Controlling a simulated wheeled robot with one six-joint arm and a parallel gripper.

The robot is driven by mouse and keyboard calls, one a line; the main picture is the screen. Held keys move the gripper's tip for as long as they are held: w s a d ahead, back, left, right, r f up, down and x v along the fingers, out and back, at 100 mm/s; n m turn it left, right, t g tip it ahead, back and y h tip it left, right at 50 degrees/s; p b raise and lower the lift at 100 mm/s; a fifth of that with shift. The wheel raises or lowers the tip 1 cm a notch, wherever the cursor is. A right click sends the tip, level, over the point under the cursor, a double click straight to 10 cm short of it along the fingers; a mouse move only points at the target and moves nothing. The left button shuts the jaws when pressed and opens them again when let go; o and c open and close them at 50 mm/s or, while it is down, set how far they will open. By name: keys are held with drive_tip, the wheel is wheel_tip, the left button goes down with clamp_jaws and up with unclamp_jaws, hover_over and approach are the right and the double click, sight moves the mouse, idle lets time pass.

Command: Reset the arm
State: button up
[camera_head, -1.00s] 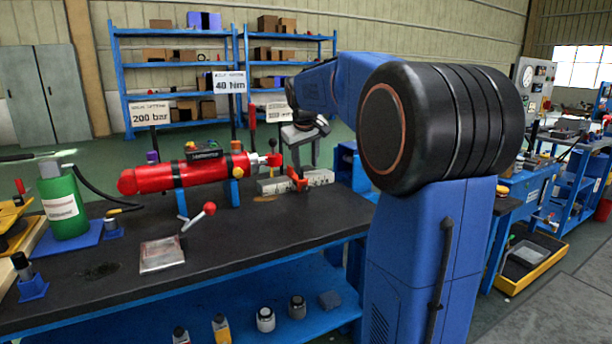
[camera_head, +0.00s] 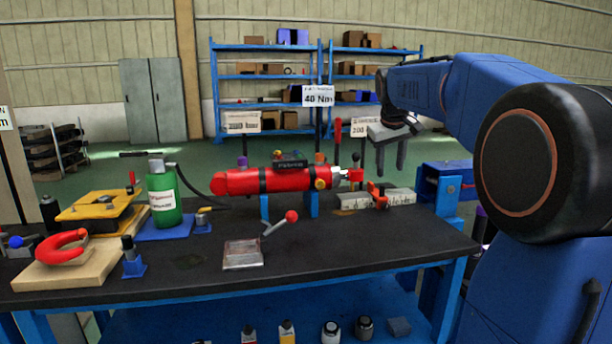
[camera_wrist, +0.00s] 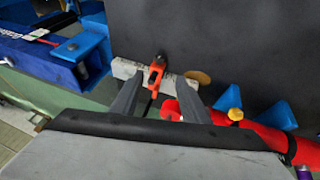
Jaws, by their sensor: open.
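My gripper (camera_head: 391,158) is open and empty, with its fingers pointing down above the right part of the workbench (camera_head: 330,247). In the wrist view my gripper (camera_wrist: 160,105) has its two fingers apart. Between them, lower down, shows an orange-red clamp-like part (camera_wrist: 156,75) on a pale grey bar (camera_wrist: 126,69). In the head view the orange-red part (camera_head: 378,195) stands on the bench, just below and left of the fingers. I see no contact between the fingers and anything.
A red cylinder (camera_head: 240,181) lies on blue supports left of my gripper. A blue vise-like block (camera_head: 447,187) is to the right. Signs on posts, including "40 Nm" (camera_head: 318,96), stand behind. A green bottle (camera_head: 164,195) is at the left.

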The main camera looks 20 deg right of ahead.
drive_tip(key=s+a+f+y, duration=0.1)
drive_tip(key=s+a+f, duration=0.3)
drive_tip(key=s+a, duration=0.35)
drive_tip(key=s+a+f+y, duration=0.1)
drive_tip(key=s+a+f, duration=0.4)
drive_tip(key=s+a, duration=0.3)
drive_tip(key=s+a+f, duration=0.3)
drive_tip(key=s+f, duration=0.4)
drive_tip(key=s, duration=0.2)
drive_tip(key=s+a+f+y, duration=0.1)
drive_tip(key=s+a+f, duration=0.3)
drive_tip(key=s+f, duration=0.4)
drive_tip(key=shift+s+a+f+n+t, duration=0.3)
drive_tip(key=shift+s+n, duration=0.1)
drive_tip(key=shift+s, duration=0.25)
